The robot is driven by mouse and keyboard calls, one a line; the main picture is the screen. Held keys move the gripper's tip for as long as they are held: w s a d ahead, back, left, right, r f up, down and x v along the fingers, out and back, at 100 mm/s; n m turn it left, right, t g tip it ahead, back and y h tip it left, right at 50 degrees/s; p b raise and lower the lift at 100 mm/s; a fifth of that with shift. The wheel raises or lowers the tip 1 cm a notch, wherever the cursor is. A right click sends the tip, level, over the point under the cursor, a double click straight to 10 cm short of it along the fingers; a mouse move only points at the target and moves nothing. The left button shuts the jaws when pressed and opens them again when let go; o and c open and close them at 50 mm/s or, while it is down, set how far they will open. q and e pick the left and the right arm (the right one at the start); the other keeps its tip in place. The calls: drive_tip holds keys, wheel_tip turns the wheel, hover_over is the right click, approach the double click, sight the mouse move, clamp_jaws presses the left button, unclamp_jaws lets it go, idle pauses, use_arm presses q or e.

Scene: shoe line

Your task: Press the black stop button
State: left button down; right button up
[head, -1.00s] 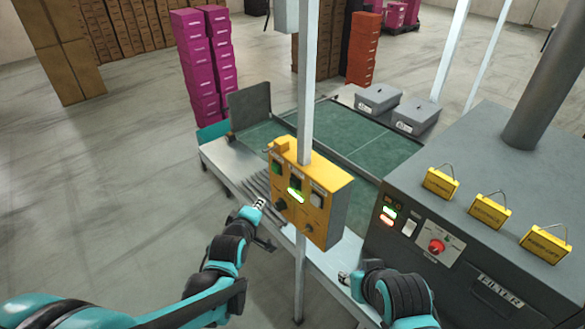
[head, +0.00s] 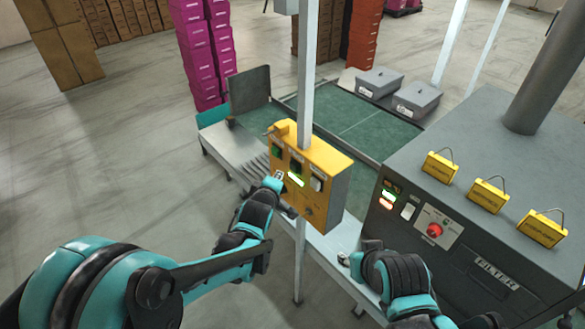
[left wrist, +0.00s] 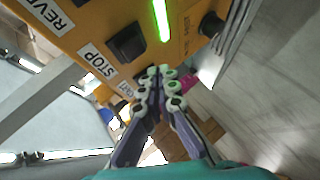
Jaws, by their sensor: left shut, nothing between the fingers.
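The yellow control box (head: 330,205) is mounted on a pale post in the head view. The black stop button (head: 295,165) is on its front, between a green button (head: 277,152) and a white one (head: 316,184). In the left wrist view the black button (left wrist: 128,42) sits beside the STOP label (left wrist: 97,60). My left gripper (head: 278,176) is shut and empty, close to the box's lower left front. In its wrist view the fingertips (left wrist: 162,82) appear just beyond the button's edge and hide part of the panel; contact cannot be told. My right gripper (head: 343,259) is low, right of the post.
A glowing green strip (head: 296,180) and a small knob (head: 309,211) are on the panel; a black knob (left wrist: 210,25) shows in the wrist view. A green conveyor (head: 350,130) lies behind. A grey machine (head: 470,250) with a red button (head: 434,230) stands right.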

sight(290, 168)
use_arm(q)
drive_tip(key=shift+w+d, duration=0.65)
drive_tip(key=shift+d, duration=0.25)
drive_tip(key=shift+w+d, duration=0.1)
drive_tip(key=shift+d, duration=0.05)
idle(0.8)
drive_tip(key=shift+w+d, duration=0.15)
drive_tip(key=shift+d, duration=0.05)
drive_tip(key=shift+w+d+b, duration=0.3)
drive_tip(key=shift+d+b, duration=0.1)
drive_tip(key=shift+d, duration=0.05)
idle(0.9)
drive_tip(key=shift+a, duration=0.1)
drive_tip(key=shift+s+a, duration=0.55)
drive_tip(key=shift+a, duration=0.15)
drive_tip(key=shift+s+a, duration=0.75)
drive_tip(key=shift+a, duration=0.25)
drive_tip(key=shift+s+a, duration=0.75)
drive_tip(key=shift+a, duration=0.25)
